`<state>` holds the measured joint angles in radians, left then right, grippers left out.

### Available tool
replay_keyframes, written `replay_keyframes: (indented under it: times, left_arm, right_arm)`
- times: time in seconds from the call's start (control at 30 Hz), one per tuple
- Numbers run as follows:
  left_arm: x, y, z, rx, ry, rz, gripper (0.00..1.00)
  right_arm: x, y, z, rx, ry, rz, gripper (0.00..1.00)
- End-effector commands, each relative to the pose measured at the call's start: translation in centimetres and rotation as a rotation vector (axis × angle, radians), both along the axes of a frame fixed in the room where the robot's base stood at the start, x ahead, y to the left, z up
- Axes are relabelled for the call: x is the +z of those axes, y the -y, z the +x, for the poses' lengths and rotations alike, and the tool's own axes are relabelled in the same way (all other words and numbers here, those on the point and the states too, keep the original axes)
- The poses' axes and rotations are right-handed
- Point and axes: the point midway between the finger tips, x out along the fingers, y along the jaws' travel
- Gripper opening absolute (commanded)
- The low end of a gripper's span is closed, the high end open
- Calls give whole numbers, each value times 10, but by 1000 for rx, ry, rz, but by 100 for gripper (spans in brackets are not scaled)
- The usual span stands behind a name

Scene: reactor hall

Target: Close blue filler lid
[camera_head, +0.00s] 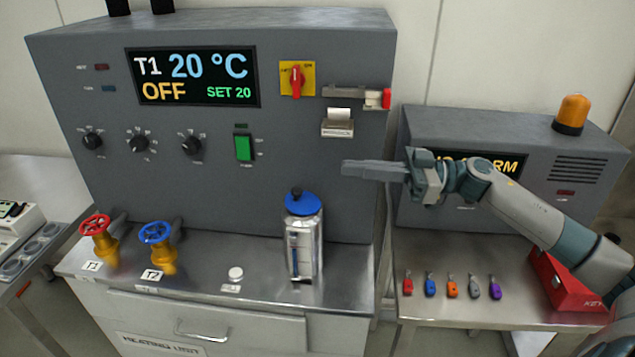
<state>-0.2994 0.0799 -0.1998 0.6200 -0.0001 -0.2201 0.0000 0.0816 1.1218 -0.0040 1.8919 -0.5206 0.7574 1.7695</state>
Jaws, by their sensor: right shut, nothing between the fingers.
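The blue lid (303,205), with a black knob on it, is at the top of a silver canister (304,250). The canister stands upright on the steel counter in front of the heating unit. Whether the lid is fully seated or slightly raised I cannot tell. My right gripper (347,168) comes in from the right, with its fingers together and pointing left. It is empty and appears above and to the right of the lid, apart from it. My left gripper is not in view.
The grey control panel (215,190) rises behind the canister. A red valve (96,225) and blue valve (156,232) stand at left. Several coloured keys lie on the right table (440,317), beside a red box (560,285).

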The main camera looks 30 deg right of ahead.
Motion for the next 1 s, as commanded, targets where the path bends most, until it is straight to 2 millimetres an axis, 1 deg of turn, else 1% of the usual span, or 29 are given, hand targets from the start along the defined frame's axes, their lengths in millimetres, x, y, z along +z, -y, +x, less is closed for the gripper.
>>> replay_keyframes:
  times: [0.17,0.4,0.53,0.87,1.0]
  left_arm:
    - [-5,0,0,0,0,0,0]
    - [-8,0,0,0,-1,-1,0]
    - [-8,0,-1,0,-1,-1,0]
    - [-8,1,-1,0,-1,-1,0]
    - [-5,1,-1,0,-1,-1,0]
  right_arm:
    - [1,1,-1,4,-19,-49,0]
    - [-6,15,7,-59,-85,-99,0]
    - [-8,19,8,-76,-102,-107,0]
    - [-8,19,9,-76,-103,-108,0]
    - [-8,15,11,-75,-103,-106,0]
